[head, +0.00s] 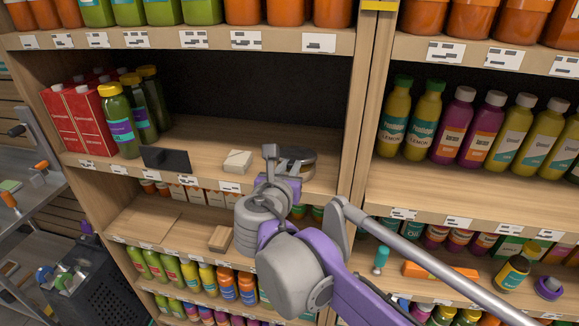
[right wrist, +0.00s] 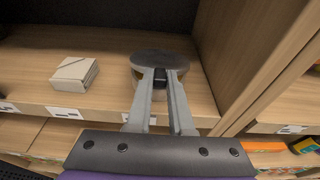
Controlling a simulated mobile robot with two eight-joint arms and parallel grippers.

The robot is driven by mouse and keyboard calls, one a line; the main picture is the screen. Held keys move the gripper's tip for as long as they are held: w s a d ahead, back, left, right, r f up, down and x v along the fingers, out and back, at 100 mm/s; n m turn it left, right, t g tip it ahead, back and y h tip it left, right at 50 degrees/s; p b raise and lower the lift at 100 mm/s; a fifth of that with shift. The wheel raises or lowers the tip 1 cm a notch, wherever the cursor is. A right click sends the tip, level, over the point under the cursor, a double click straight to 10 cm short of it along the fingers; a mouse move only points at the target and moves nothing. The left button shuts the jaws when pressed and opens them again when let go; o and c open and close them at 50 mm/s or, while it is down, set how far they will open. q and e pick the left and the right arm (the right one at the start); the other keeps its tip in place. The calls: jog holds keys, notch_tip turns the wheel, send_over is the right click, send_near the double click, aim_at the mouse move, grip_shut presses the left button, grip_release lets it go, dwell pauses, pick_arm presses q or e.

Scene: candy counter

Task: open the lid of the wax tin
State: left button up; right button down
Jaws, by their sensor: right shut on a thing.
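The wax tin (head: 300,171) is a low round tin on the wooden shelf, close to the right upright. Its dark round lid (head: 297,153) lies over the top; the lid also shows in the right wrist view (right wrist: 158,60). My right gripper (head: 277,160) reaches the tin from the front. In the right wrist view its fingers (right wrist: 160,78) are shut on a small dark part at the lid's front edge. The fingers hide part of the tin's front, and I cannot tell whether the lid is raised. My left gripper is not in view.
A small pale box (head: 237,161) and a dark flat block (head: 165,159) stand left of the tin. Green bottles (head: 118,121) and red cartons (head: 75,120) are farther left. The upright (right wrist: 240,60) is close on the right. The shelf behind is clear.

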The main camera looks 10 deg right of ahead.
jog(key=r+g, duration=0.1)
jog(key=w+r+p, duration=0.1)
jog(key=r+g+y, duration=0.1)
jog(key=shift+w+d+r+g+p, duration=0.15)
jog(key=shift+d+r+g+p, duration=0.1)
jog(key=shift+r+g+p, duration=0.1)
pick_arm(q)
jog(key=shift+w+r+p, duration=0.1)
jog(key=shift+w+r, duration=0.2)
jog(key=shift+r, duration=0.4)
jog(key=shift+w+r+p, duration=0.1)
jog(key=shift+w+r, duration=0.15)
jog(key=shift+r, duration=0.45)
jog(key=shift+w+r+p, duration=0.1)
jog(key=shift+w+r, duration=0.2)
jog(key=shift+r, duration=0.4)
pick_arm(e)
jog(key=shift+w+d+r, duration=0.1)
jog(key=shift+w+r, duration=0.3)
jog(key=shift+r, duration=0.15)
